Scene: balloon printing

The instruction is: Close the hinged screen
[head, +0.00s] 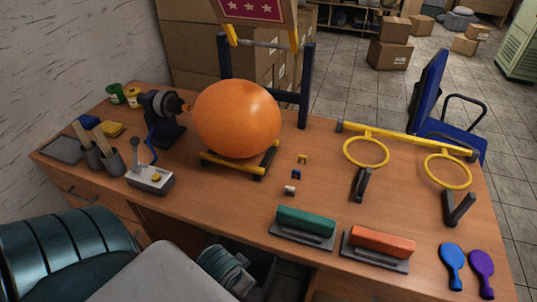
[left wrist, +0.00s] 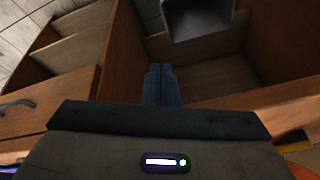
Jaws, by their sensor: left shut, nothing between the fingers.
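The hinged screen (head: 257,10), a wooden frame with a red panel and white stars, is raised and tilted at the top of the head view, partly cut off by the frame edge. It is mounted on a dark blue stand (head: 304,95) with yellow brackets. Below it, a large orange balloon (head: 237,118) rests on a yellow and black cradle (head: 262,165). My left gripper's blue fingers (left wrist: 158,70) are shut and empty in the left wrist view, low by the desk's wooden drawers and well away from the screen. My right gripper is not in view.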

